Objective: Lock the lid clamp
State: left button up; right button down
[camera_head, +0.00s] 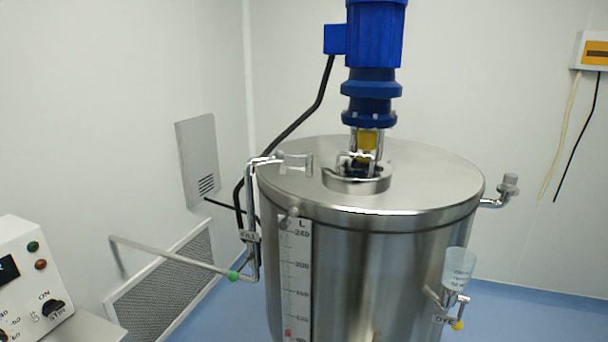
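A large steel tank (385,265) stands in the middle, with its flat round lid (430,175) lying on top. A small grey metal fitting (290,212) sits at the lid's front-left edge, above the level scale. It may be the lid clamp, but it is too small to tell whether it is locked. A bright metal bracket (296,161) stands on the lid's left part, near the end of the fill pipe. Neither of my grippers is in view.
A blue motor (374,40) rises from the lid's centre, with a black cable. The FILL pipe (180,257) with a green-knobbed valve (233,276) crosses at left. A DYE funnel (458,268) juts out at right. A control panel (30,285) stands at lower left.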

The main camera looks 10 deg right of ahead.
aim_at(280, 155)
jog(key=u, duration=0.1)
jog(key=k, duration=0.45)
jog(key=z, duration=1.2)
jog(key=i, duration=1.6)
jog(key=u, duration=0.7)
